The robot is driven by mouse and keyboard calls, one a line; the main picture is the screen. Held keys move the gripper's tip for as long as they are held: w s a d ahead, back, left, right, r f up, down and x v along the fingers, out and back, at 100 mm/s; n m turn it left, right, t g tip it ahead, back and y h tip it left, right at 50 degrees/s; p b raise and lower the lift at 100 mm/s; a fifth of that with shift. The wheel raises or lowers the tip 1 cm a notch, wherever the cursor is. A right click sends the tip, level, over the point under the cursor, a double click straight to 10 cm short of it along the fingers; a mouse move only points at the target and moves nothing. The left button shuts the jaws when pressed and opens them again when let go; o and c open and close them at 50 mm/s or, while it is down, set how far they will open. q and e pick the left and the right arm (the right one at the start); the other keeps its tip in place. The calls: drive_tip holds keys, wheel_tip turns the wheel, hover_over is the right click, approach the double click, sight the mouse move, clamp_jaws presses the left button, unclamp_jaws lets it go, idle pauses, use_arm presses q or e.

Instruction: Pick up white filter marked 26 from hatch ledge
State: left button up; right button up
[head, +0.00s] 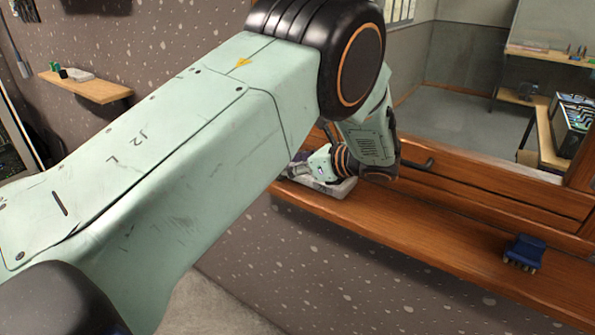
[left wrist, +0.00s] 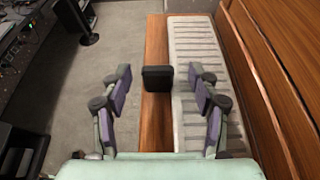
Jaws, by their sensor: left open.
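My left arm crosses the head view and bends down to the wooden hatch ledge (head: 430,225). My left gripper (left wrist: 158,78) is open in the left wrist view, its fingers spread over the ledge with nothing between the pads that I can tell is held. A small black block (left wrist: 158,79) shows between the fingertips, over the bare wood strip. My right gripper is not in view.
A dark blue object with prongs (head: 525,250) sits farther right on the ledge. A small wall shelf (head: 90,88) is at the left. The ledge between tray and blue object is clear.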

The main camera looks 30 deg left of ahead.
use_arm(q)
drive_tip(key=shift+s+a+r, duration=0.1)
drive_tip(key=shift+a, duration=0.1)
drive_tip(key=shift+s, duration=0.1)
drive_tip(key=shift+c, duration=0.9)
drive_tip(key=shift+d+r, duration=0.1)
drive_tip(key=shift+d, duration=0.25)
drive_tip(key=c, duration=0.4)
drive_tip(key=shift+a, duration=0.15)
drive_tip(key=c, duration=0.3)
clamp_jaws()
